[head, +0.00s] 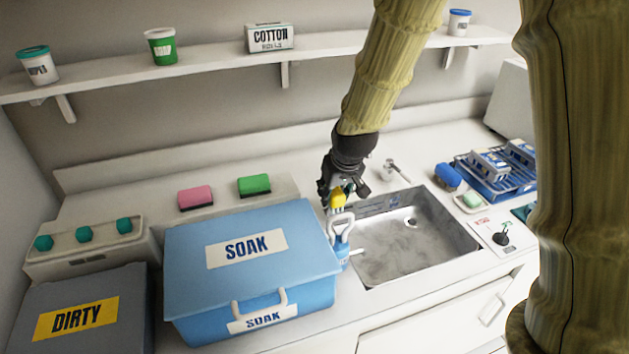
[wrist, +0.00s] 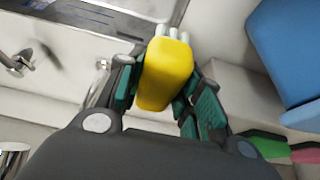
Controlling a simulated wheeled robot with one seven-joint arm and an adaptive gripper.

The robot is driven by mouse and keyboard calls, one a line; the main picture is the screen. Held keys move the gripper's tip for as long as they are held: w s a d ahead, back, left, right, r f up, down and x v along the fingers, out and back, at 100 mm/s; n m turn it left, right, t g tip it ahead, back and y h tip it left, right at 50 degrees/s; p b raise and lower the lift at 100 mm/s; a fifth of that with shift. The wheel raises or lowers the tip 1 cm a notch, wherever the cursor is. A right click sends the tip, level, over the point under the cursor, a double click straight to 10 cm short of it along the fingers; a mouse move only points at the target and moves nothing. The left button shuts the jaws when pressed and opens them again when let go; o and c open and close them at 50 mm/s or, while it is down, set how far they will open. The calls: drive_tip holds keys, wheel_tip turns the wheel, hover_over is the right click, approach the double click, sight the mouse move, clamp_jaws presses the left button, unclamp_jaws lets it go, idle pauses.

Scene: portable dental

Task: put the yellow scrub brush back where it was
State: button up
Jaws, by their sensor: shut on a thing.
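My gripper (head: 345,185) is shut on the yellow scrub brush (head: 337,201). It holds the brush above the counter, between the blue SOAK box and the sink. In the wrist view the yellow brush (wrist: 165,74) sits between my gripper's two teal-padded fingers (wrist: 163,88), with pale tips showing at its far end. A white loop handle with a blue body (head: 342,232) stands just below the brush at the SOAK box's right side. I cannot tell whether the brush touches it.
The blue SOAK box (head: 190,250) has its lid on. The sink (head: 440,240) lies to the right, with a tap (head: 397,170) behind it. Pink (head: 195,198) and green (head: 254,186) sponges lie behind the box. A blue rack (head: 490,182) stands at the far right.

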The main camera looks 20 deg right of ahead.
drive_tip(key=w, duration=0.3)
drive_tip(key=w+p, duration=0.1)
drive_tip(key=w, duration=0.3)
drive_tip(key=w+a+f+p, duration=0.1)
drive_tip(key=w, duration=0.3)
drive_tip(key=shift+w+a, duration=0.1)
drive_tip(key=shift+w, duration=0.15)
drive_tip(key=shift+w+f+p, duration=0.1)
drive_tip(key=shift+f+p, duration=0.7)
drive_tip(key=shift+f, duration=1)
drive_tip(key=shift+f, duration=0.15)
drive_tip(key=o, duration=1.1)
drive_tip(key=shift+r, duration=0.2)
drive_tip(key=shift+b+v, duration=1)
drive_tip(key=shift+v, duration=5)
